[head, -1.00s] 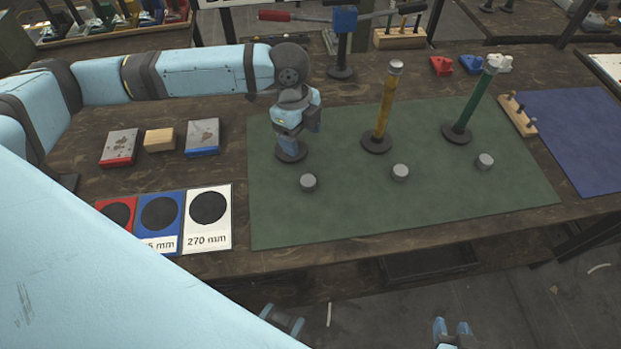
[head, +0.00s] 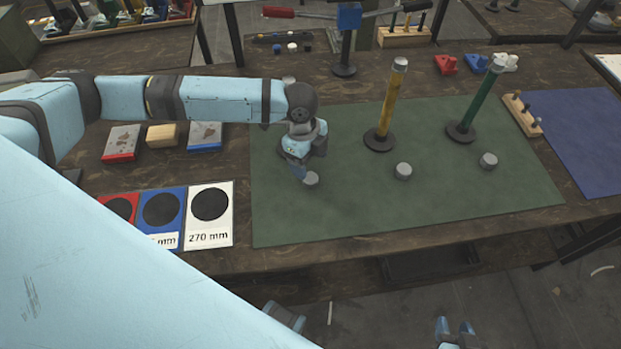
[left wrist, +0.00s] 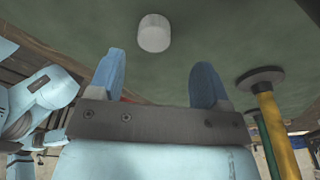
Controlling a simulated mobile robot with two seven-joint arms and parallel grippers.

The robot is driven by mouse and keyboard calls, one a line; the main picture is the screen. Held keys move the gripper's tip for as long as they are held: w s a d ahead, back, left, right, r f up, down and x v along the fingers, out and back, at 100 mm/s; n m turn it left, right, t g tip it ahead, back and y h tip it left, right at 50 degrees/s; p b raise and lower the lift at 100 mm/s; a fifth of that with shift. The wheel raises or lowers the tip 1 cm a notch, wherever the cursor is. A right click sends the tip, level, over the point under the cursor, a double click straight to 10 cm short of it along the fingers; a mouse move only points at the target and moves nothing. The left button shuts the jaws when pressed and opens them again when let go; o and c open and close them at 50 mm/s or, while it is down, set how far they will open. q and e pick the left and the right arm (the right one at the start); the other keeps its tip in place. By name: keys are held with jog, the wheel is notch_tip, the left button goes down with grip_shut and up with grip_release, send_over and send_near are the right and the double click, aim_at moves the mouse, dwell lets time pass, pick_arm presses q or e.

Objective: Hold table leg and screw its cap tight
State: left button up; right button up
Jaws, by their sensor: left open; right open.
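The yellow table leg (head: 388,104) and the green leg (head: 477,102) stand upright in dark round bases on the green mat, each with a grey top. A grey end (head: 288,80) behind my left arm may be another leg's top; the rest is hidden. Three grey caps lie on the mat: a left one (head: 311,180), a middle one (head: 404,171) and a right one (head: 489,160). My left gripper (head: 304,174) is open, close to the left cap. In the left wrist view this cap (left wrist: 154,33) lies beyond the spread fingers. My right gripper (head: 455,328) is open at the bottom edge, off the table.
Red, blue and white marked cards, the white one (head: 209,205) reading 270 mm, lie left of the green mat (head: 350,222). Two tins and a wooden block (head: 161,135) sit behind them. A press (head: 346,45) stands at the back. A blue mat (head: 575,125) lies right.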

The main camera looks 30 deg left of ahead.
aim_at(310, 178)
pick_arm(q)
jog(key=f, duration=0.3)
jog(key=s+f, duration=0.1)
jog(key=f, duration=0.1)
jog(key=shift+d+f, duration=0.1)
jog(key=shift+d, duration=0.2)
jog(key=c, duration=1)
